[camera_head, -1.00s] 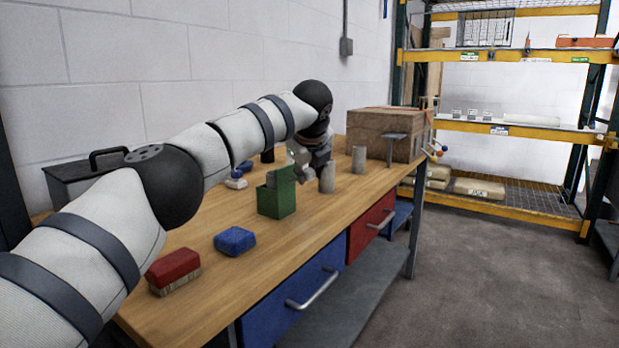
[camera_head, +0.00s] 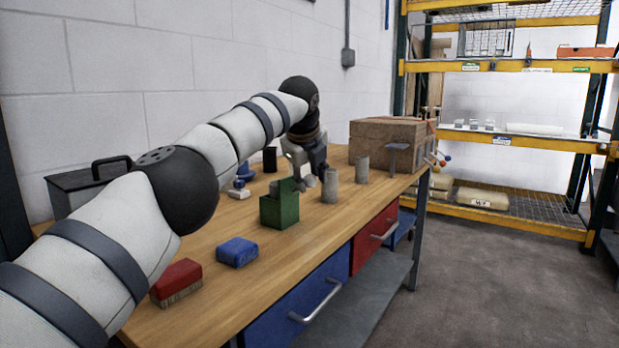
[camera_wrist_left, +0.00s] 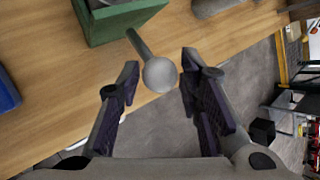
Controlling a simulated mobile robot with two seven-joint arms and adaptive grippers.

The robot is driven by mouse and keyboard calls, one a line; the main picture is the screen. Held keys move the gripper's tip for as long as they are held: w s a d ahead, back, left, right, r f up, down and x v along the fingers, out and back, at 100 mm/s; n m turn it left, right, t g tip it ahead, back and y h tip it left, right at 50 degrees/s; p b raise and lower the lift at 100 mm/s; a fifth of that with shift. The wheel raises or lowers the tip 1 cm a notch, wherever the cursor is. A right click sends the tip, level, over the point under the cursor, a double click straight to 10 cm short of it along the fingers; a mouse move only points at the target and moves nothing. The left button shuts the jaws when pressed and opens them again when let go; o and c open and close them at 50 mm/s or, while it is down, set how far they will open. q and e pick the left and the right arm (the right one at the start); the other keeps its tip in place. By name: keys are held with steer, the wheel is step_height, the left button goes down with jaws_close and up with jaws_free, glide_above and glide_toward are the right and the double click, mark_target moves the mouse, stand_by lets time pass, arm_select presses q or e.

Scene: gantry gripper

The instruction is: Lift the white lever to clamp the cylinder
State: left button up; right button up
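The green clamp block (camera_head: 280,209) stands on the workbench, with a grey piece showing at its top. The lever, a grey-white rod with a pale ball knob (camera_wrist_left: 159,75), sticks out beside the green block (camera_wrist_left: 122,22) in the left wrist view. My left gripper (camera_wrist_left: 158,66) is open, with one dark finger on each side of the knob; I cannot tell whether either touches it. In the head view my left gripper (camera_head: 312,174) is just right of the green block. A grey cylinder (camera_head: 330,188) stands upright close to it, another (camera_head: 362,170) farther right. My right gripper is out of view.
The wooden workbench (camera_head: 215,295) carries a blue block (camera_head: 237,252), a red brush (camera_head: 176,280), a dark toolbox (camera_head: 85,185) and a wooden crate (camera_head: 388,145). The bench front is clear. Yellow shelving (camera_head: 540,143) stands beyond.

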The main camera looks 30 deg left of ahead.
arm_select(q)
steer(key=shift+o, duration=0.3)
steer(key=shift+r, duration=0.1)
steer(key=v, duration=1.2)
